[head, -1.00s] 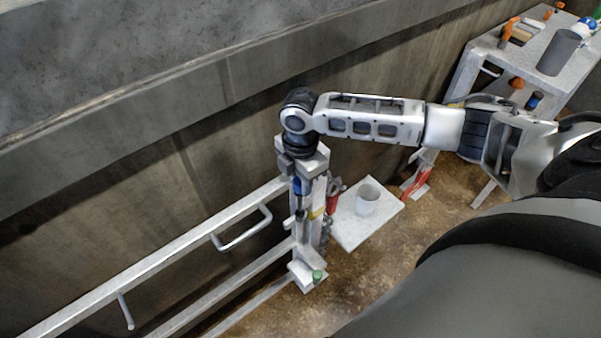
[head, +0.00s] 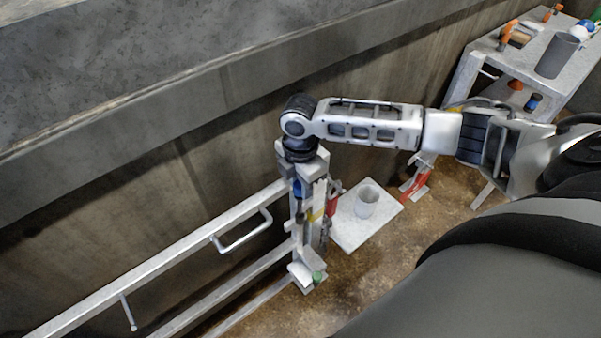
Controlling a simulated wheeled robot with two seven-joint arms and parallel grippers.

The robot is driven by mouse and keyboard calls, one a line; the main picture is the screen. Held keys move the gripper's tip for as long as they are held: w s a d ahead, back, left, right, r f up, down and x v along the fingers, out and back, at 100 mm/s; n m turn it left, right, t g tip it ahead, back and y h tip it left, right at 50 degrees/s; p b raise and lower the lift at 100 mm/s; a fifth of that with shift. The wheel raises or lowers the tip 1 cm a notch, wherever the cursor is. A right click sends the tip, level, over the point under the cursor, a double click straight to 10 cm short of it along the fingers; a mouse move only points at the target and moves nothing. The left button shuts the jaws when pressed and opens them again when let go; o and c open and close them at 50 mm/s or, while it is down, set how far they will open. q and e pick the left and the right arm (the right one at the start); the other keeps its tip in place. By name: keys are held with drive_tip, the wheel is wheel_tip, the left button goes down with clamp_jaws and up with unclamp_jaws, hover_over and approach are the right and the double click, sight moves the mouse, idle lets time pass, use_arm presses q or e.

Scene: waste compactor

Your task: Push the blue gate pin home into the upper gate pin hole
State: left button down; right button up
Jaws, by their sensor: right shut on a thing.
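My right gripper (head: 299,172) is at the top of the gate post (head: 319,207), below the dark wrist of my right arm. It is shut on the blue gate pin (head: 301,188), whose blue part shows just under the fingers. The pin stands roughly upright against the left side of the post. The upper gate pin hole is hidden by the gripper and the post top, so I cannot tell how deep the pin sits. A green-topped piece (head: 318,277) is at the foot of the post. My left gripper is not in view.
The gate rails (head: 160,262) with a handle (head: 243,232) run to the lower left along a concrete wall. A small shelf (head: 352,232) with a grey cup (head: 366,201) is right of the post. A bench (head: 520,70) with tools stands at upper right.

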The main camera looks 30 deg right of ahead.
drive_tip(key=shift+f+b, duration=0.65)
drive_tip(key=shift+f, duration=0.8)
drive_tip(key=shift+s+f, duration=0.1)
drive_tip(key=shift+f, duration=0.05)
idle(0.4)
drive_tip(key=shift+r+p, duration=0.65)
drive_tip(key=shift+r, duration=0.5)
drive_tip(key=shift+f+b, duration=0.6)
drive_tip(key=shift+f, duration=0.55)
idle(1.1)
drive_tip(key=shift+r, duration=0.15)
drive_tip(key=shift+r+p, duration=0.6)
drive_tip(key=shift+r, duration=0.4)
idle(0.8)
